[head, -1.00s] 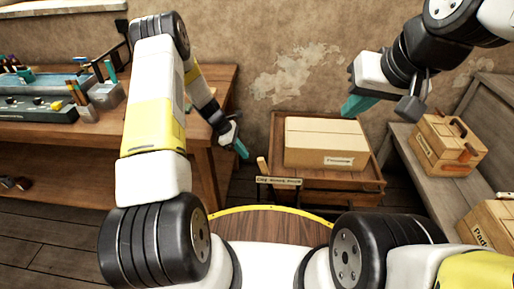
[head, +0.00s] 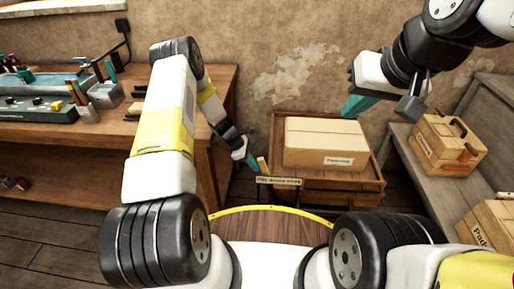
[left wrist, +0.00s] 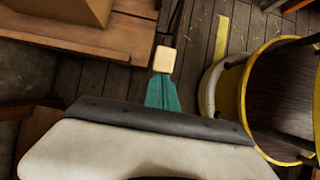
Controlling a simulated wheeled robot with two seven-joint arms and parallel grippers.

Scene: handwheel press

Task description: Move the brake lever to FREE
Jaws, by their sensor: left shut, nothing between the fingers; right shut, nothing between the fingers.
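A lever with a pale wooden grip (head: 262,165) stands at the front left corner of the wooden cart, beside a lettered plate (head: 279,181). In the left wrist view the grip (left wrist: 164,59) shows as a tan block on a dark shaft. My left gripper (head: 253,162) is shut and empty, its teal fingertips (left wrist: 162,88) right at the grip on its left side in the head view. I cannot tell whether they touch. My right gripper (head: 356,105) is shut and empty, high up at the right of the cart. FREE markings are not readable.
The cart (head: 370,183) carries a cardboard box (head: 325,143). A workbench (head: 160,127) with tools stands at left, and a grey bench (head: 412,155) with boxes at right. A yellow-rimmed round wooden surface (head: 270,222) lies in front.

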